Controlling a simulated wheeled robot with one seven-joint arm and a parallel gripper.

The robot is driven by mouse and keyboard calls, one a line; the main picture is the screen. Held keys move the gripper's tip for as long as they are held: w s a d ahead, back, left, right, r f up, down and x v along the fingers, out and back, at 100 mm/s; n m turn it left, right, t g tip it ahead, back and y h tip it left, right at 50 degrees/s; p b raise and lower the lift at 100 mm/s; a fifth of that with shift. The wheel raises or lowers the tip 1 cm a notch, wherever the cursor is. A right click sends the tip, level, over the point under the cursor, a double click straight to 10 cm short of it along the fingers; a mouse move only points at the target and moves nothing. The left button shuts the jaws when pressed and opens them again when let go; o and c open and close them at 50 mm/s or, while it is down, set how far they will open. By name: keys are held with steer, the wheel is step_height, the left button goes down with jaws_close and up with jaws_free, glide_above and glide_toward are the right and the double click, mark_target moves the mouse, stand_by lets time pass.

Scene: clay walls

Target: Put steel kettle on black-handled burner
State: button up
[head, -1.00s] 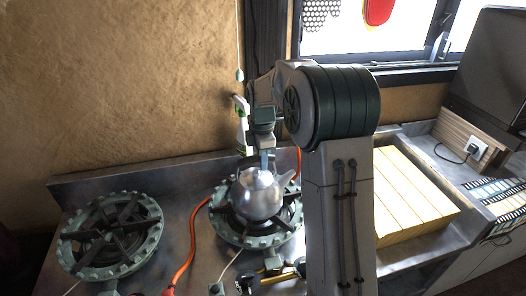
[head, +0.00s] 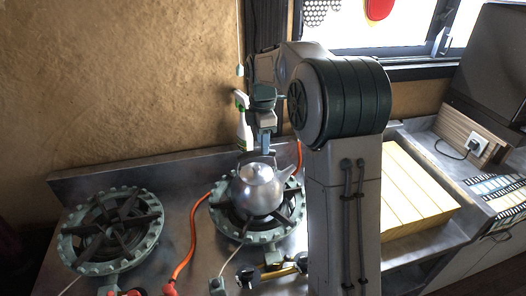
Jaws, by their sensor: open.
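The steel kettle (head: 258,192) sits upright on the right-hand burner (head: 222,216), its spout pointing right. Its lid shows clearly. My gripper (head: 266,150) is open, just above and behind the kettle, with its fingertips partly hidden by the kettle's top; I cannot tell whether they touch it. Black handles (head: 246,276) show in front of the right-hand burner, on a brass-coloured valve. The left-hand burner (head: 112,232) is empty, and a red handle (head: 168,289) shows near its front right.
A white and green spray bottle (head: 243,125) stands behind the right-hand burner, close to my gripper. An orange hose (head: 190,250) runs between the burners. Yellow slabs (head: 405,195) lie in the counter to the right of my arm. A clay wall stands behind.

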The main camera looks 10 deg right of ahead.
step_height(320, 180, up, 6)
steer(key=s+a+r+m+t, duration=0.2)
steer(key=s+m, duration=0.6)
steer(key=s, duration=0.6)
steer(key=s+f+m, duration=0.4)
steer(key=s+m, duration=0.1)
steer(key=s, duration=0.2)
steer(key=s+f+m+t, duration=0.1)
steer(key=s+f+m, duration=0.2)
steer(key=s+m, duration=0.2)
steer(key=s, duration=0.3)
steer(key=shift+f, duration=0.4)
steer(key=shift+s+d, duration=0.1)
stand_by(1.3)
